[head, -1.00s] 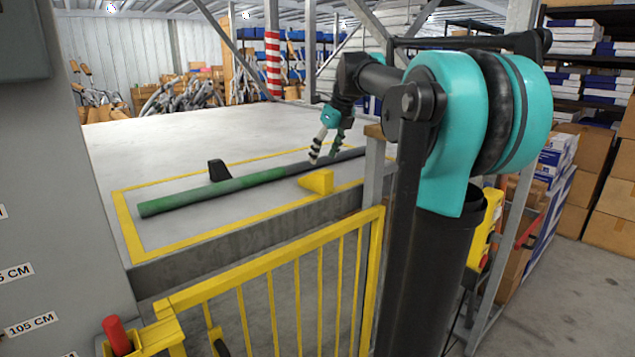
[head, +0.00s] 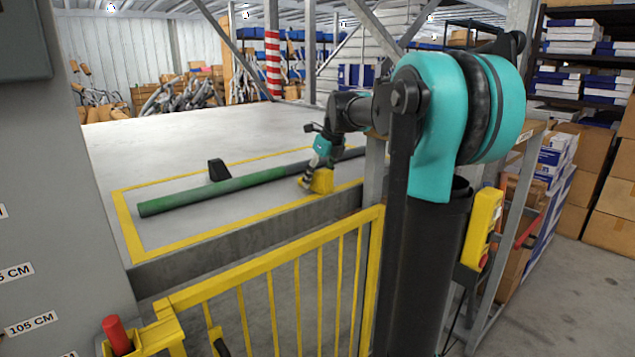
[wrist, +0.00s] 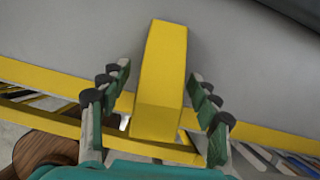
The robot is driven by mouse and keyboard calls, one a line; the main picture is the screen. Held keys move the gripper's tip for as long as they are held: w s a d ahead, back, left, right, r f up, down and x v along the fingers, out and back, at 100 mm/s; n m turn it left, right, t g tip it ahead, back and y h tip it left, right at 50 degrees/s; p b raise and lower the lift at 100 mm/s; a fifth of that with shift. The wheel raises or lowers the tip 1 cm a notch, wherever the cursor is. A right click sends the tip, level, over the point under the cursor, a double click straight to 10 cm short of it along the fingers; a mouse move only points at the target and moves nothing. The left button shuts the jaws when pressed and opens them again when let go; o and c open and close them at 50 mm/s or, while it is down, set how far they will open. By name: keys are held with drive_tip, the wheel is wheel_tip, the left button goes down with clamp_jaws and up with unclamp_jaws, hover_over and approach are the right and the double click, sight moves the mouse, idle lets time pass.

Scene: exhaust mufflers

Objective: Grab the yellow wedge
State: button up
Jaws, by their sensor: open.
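The yellow wedge (head: 322,181) lies on the grey platform, beside the front of the green pipe and near the platform's front edge. My gripper (head: 308,182) is at the wedge in the head view and covers part of its left side. In the wrist view the wedge (wrist: 160,80) stands between the two open fingers of my gripper (wrist: 158,100). A gap shows on each side, and the fingers do not appear to touch it. The wedge's underside is hidden.
The long green pipe (head: 230,188) lies across the yellow-outlined area (head: 125,225). A black wedge (head: 218,170) stands behind it. A yellow railing (head: 275,262) runs in front of the platform.

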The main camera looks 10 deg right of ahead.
drive_tip(key=shift+c, duration=0.6)
drive_tip(key=c, duration=1.3)
drive_tip(key=shift+r, duration=0.15)
